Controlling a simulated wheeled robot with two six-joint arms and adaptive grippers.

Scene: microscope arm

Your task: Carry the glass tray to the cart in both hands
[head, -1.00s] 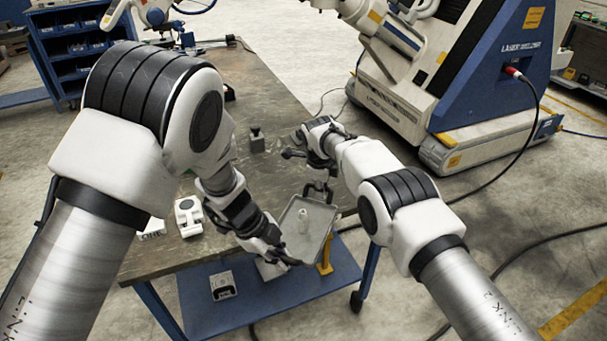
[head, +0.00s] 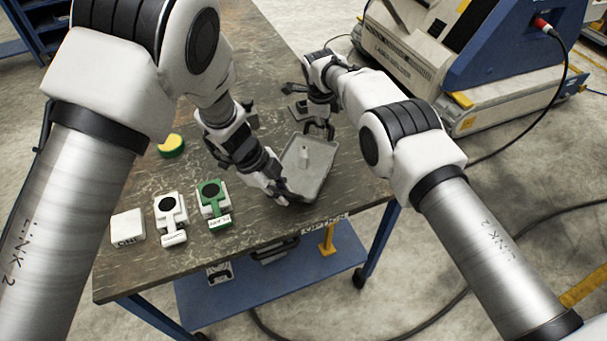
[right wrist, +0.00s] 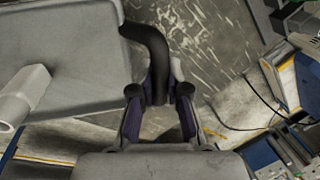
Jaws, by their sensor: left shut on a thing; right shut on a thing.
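The grey tray (head: 323,178) is shallow and rectangular, with a small whitish vessel (head: 304,155) standing in it. It appears over the near right part of the bench top; whether it touches the top I cannot tell. My left gripper (head: 283,192) is at the tray's near left end, its fingers partly hidden. My right gripper (head: 320,128) is at the far end. In the right wrist view my right gripper (right wrist: 160,100) is shut around the tray's dark curved handle (right wrist: 150,42). That view also shows the tray (right wrist: 75,55) and the vessel (right wrist: 24,98).
The bench (head: 130,205) has blue legs, a caster and a lower blue shelf (head: 240,298). On it lie a white block (head: 128,227), a white device (head: 170,208), a green device (head: 213,202) and a yellow-green round piece (head: 171,146). A large blue-white machine (head: 440,65) stands right.

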